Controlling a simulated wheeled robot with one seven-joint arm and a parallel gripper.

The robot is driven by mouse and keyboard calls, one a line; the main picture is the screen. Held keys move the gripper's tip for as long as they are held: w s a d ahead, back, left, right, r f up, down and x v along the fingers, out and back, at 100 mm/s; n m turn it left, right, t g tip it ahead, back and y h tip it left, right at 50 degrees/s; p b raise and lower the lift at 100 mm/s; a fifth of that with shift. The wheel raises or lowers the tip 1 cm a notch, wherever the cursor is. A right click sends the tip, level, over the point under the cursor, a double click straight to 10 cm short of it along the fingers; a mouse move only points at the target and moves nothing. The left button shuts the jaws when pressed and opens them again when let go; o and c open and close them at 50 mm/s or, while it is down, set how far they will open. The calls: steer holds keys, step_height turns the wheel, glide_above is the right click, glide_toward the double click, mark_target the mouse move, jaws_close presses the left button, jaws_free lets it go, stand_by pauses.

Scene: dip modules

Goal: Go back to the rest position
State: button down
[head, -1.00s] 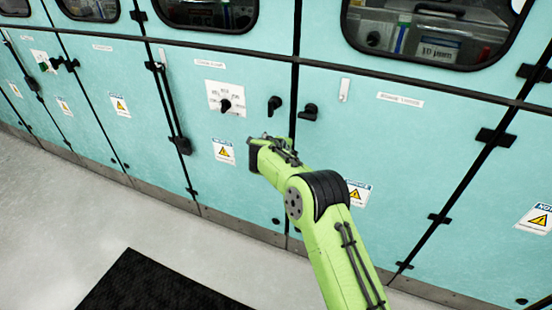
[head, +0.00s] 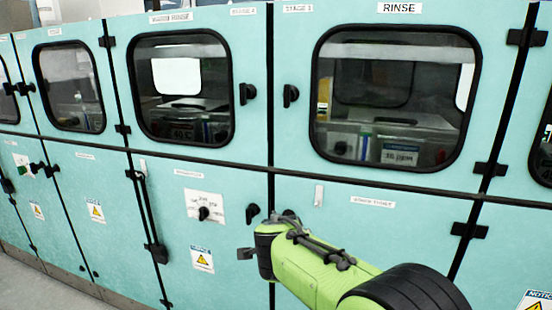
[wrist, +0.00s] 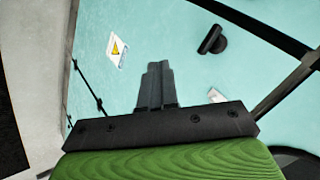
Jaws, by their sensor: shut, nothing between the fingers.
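My gripper (head: 246,253) is at the end of my green arm in the head view, in front of the lower teal cabinet doors. In the wrist view my gripper (wrist: 157,70) shows its dark fingers together, with nothing between them. A black door handle (wrist: 212,40) is to the right of the fingers in the wrist view, apart from them. In the head view a lower handle (head: 253,210) shows just above my gripper, and my arm partly covers another handle beside it.
The teal cabinet wall (head: 340,187) runs across the view. Upper doors have dark windows, one under a RINSE label (head: 399,8). A rotary switch (head: 204,213) is on the lower door, left of my gripper. Grey floor (wrist: 40,115) shows at left in the wrist view.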

steer(key=s+d+r+n, duration=0.45)
steer(key=s+d, duration=0.25)
steer(key=s, duration=0.3)
steer(key=s+d+f+n+g, duration=0.1)
steer(key=s+d+n, duration=0.15)
steer(key=s, duration=0.55)
steer(key=s+d+f+n+g+y, duration=0.1)
steer(key=s+n, duration=0.2)
steer(key=s, duration=0.5)
steer(key=s+d+f+n+g, duration=0.1)
steer(key=s+d+n, duration=0.15)
steer(key=s, duration=0.45)
step_height(320, 180, up, 14)
steer(key=n+p, duration=0.1)
steer(key=p, duration=1.3)
steer(key=shift+s+a, duration=0.45)
steer(key=c, duration=1.8)
jaws_free()
steer(key=shift+r, duration=0.1)
